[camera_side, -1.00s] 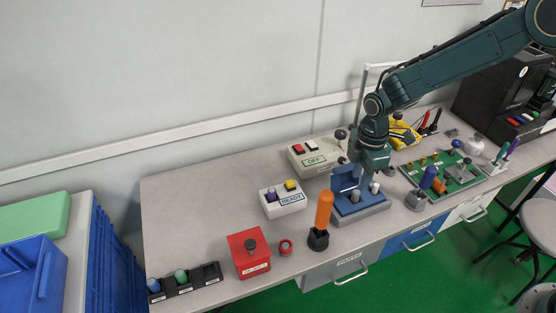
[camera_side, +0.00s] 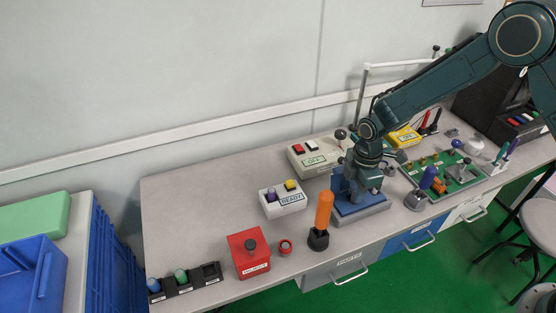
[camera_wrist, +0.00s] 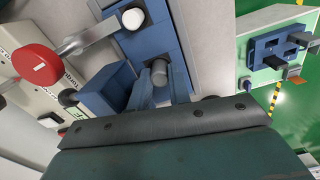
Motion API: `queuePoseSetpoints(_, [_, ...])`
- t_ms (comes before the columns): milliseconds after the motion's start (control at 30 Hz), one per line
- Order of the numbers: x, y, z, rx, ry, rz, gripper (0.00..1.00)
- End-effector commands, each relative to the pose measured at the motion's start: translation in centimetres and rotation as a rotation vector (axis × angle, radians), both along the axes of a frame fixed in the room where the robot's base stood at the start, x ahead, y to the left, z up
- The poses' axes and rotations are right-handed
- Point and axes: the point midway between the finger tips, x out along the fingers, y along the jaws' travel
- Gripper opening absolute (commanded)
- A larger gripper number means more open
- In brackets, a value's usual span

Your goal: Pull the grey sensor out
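A blue fixture (camera_side: 362,211) with an upright blue block (camera_side: 341,186) stands on the bench, right of the middle. My gripper (camera_side: 366,189) is down over it and hides most of its top in the side view. In the wrist view, a short grey cylinder (camera_wrist: 158,72) stands on the blue fixture (camera_wrist: 173,45), just beyond the gripper's dark edge.
An orange-handled tool (camera_side: 324,210) stands upright just left of the fixture. A white READY box (camera_side: 283,202) and a cream OFF box (camera_side: 314,160) are behind and left.

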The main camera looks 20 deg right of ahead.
Motion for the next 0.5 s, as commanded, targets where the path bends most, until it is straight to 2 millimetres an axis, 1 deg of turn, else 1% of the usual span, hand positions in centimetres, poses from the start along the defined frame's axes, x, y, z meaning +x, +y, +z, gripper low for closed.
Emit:
queuePoseSetpoints(67, [0.01, 0.00, 0.01, 0.000, 0.000, 0.000, 0.00])
queuePoseSetpoints(100, [0.01, 0.00, 0.02, 0.000, 0.000, 0.000, 0.15])
queuePoseSetpoints(167, [0.01, 0.00, 0.02, 0.000, 0.000, 0.000, 0.03])
queuePoseSetpoints(200, [0.01, 0.00, 0.02, 0.000, 0.000, 0.000, 0.00])
queuePoseSetpoints(500, [0.03, 0.00, 0.21, 0.000, -0.001, 0.000, 0.00])
